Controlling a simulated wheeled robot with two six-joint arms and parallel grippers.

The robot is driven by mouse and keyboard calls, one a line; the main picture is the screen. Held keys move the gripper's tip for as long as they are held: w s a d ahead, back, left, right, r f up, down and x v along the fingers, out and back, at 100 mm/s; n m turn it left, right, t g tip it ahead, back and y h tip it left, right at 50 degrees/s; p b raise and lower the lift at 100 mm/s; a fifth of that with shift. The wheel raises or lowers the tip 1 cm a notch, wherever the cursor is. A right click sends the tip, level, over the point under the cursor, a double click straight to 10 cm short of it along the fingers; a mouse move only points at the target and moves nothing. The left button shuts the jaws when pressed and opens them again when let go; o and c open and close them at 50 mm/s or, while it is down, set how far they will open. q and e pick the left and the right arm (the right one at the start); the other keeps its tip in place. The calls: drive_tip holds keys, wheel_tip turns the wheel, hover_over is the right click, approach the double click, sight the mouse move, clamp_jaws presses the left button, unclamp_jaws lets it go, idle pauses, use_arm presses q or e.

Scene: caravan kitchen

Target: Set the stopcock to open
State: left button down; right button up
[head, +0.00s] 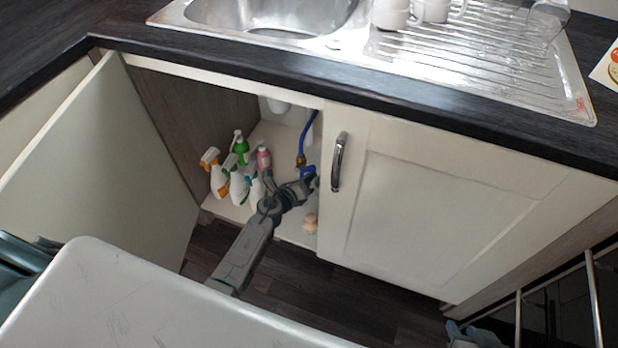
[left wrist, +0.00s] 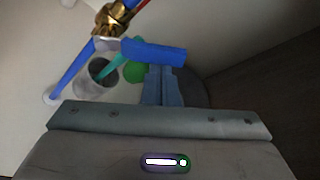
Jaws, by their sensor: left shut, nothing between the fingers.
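The stopcock is a brass valve (head: 301,160) on a blue pipe inside the open cupboard under the sink. Its blue lever (head: 307,171) sticks out to the right. In the left wrist view the brass body (left wrist: 112,18) is at the top and the lever (left wrist: 155,52) lies crosswise to the pipe line. My left gripper (head: 312,181) is inside the cupboard at the lever. Its fingers (left wrist: 162,85) are shut and empty, with their tips right at the lever; I cannot tell whether they touch. A grey part of my right gripper (head: 462,333) shows at the bottom edge, its jaws unclear.
Several spray bottles (head: 240,175) stand left of my left forearm. The open cupboard door (head: 100,165) is on the left. A closed door (head: 430,210) with a metal handle (head: 338,162) bounds the opening on the right. The worktop edge (head: 300,85) runs above.

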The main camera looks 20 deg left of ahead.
use_arm(q)
drive_tip(key=shift+a+r, duration=0.1)
drive_tip(key=shift+r, duration=0.05)
drive_tip(key=shift+a+r+n+h, duration=0.4)
drive_tip(key=shift+r+n, duration=0.1)
drive_tip(key=shift+n, duration=0.5)
drive_tip(key=shift+w+a+r+n+t+h+b, duration=0.1)
drive_tip(key=shift+a+r+n+t+h+b, duration=0.35)
drive_tip(key=shift+n, duration=0.65)
drive_tip(key=shift+a+r+n+t+h, duration=0.25)
drive_tip(key=shift+a+r+n+t, duration=0.15)
drive_tip(key=shift+a+n, duration=0.5)
use_arm(e)
drive_tip(key=shift+w+a+f+t, duration=0.25)
drive_tip(key=shift+a+f+t, duration=0.05)
drive_tip(key=shift+f+t, duration=0.1)
use_arm(q)
drive_tip(key=shift+r, duration=0.1)
use_arm(e)
drive_tip(key=shift+r, duration=0.1)
